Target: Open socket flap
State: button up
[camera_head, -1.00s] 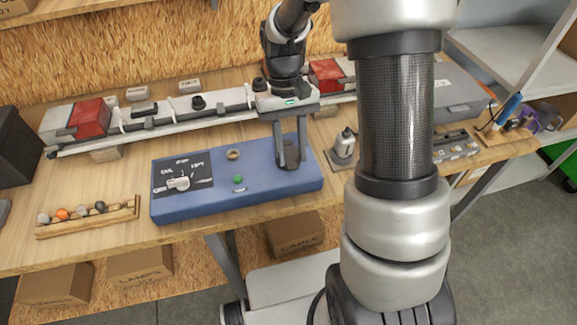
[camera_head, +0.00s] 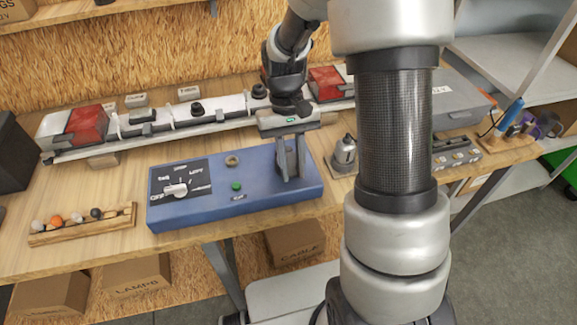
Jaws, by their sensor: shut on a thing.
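The blue control box (camera_head: 225,212) lies near the front edge of the workbench. My gripper (camera_head: 292,178) points down at the right end of its top face, where the socket is. Its two fingers are shut on the socket flap, a small dark part between them. The fingers and their shadow mostly hide the socket and flap, so I cannot tell how far the flap is lifted.
On the box are a black panel with a lever (camera_head: 176,190), a green button (camera_head: 236,186) and a tan ring (camera_head: 232,160). A long light bar (camera_head: 168,118) lies behind. A small rack (camera_head: 84,226) sits left; a grey bottle-like part (camera_head: 344,150) stands right.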

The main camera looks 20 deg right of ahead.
aim_at(291, 169)
jog(key=shift+r, duration=0.1)
jog(key=shift+p+v, duration=1.1)
jog(key=shift+v, duration=0.25)
jog(key=shift+s, duration=0.2)
jog(key=shift+r, duration=0.1)
jog(key=shift+p+v, duration=0.7)
jog(key=shift+v, duration=0.05)
jog(key=shift+w+r+p, duration=0.4)
jog(key=shift+r, duration=0.1)
